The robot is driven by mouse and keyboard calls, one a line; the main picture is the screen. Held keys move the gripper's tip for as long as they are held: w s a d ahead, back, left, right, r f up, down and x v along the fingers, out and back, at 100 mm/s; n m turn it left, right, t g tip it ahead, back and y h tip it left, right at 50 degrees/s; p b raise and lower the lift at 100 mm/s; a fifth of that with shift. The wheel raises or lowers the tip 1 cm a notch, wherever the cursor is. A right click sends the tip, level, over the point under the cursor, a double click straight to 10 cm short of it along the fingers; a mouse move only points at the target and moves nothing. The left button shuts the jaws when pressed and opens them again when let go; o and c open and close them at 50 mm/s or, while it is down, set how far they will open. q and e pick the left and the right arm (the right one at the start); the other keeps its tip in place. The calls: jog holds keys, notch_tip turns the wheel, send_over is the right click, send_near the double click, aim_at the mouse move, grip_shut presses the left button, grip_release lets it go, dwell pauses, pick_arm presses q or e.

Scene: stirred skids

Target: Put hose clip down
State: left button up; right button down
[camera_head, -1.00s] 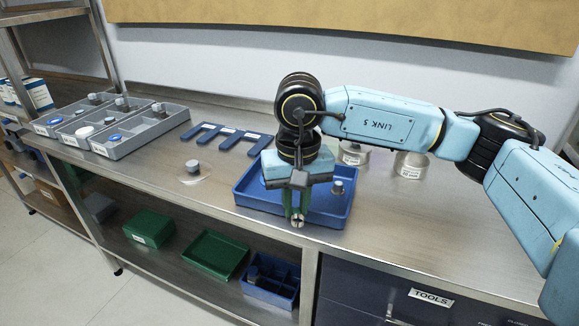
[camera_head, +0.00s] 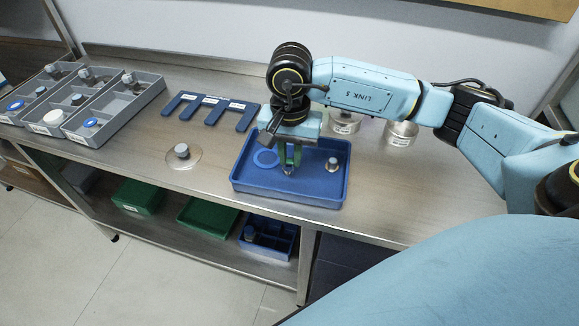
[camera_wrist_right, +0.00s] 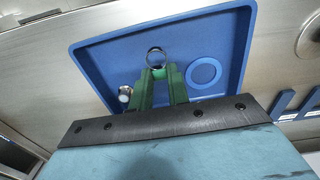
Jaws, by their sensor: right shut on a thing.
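My right gripper (camera_head: 289,160) hangs pointing down over the blue tray (camera_head: 240,185). Its green fingers are shut on a small metal ring, the hose clip (camera_wrist_right: 156,58), at their tips in the right wrist view. The clip is small and partly hidden in the head view (camera_head: 288,172). I cannot tell whether it touches the tray floor. The tray also holds a flat blue ring (camera_head: 266,158) left of the fingers and a small metal knobbed piece (camera_head: 332,164) to the right, both apart from the gripper. My left gripper is not in view.
Grey divided bins (camera_head: 112,110) with several parts stand at the left. A blue forked holder (camera_head: 209,103) lies behind, and a clear disc with a grey knob (camera_head: 182,152) left of the tray. Bench right of the tray is bare.

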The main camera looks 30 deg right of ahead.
aim_at(290, 182)
jog(key=shift+f, duration=2.9)
jog(key=shift+f+b, duration=0.15)
jog(key=shift+b, duration=0.2)
jog(key=c, duration=1.3)
grip_release()
jog(key=shift+c, duration=0.2)
notch_tip(290, 182, up, 12)
jog(key=shift+r+p, duration=0.2)
jog(key=shift+p, duration=0.3)
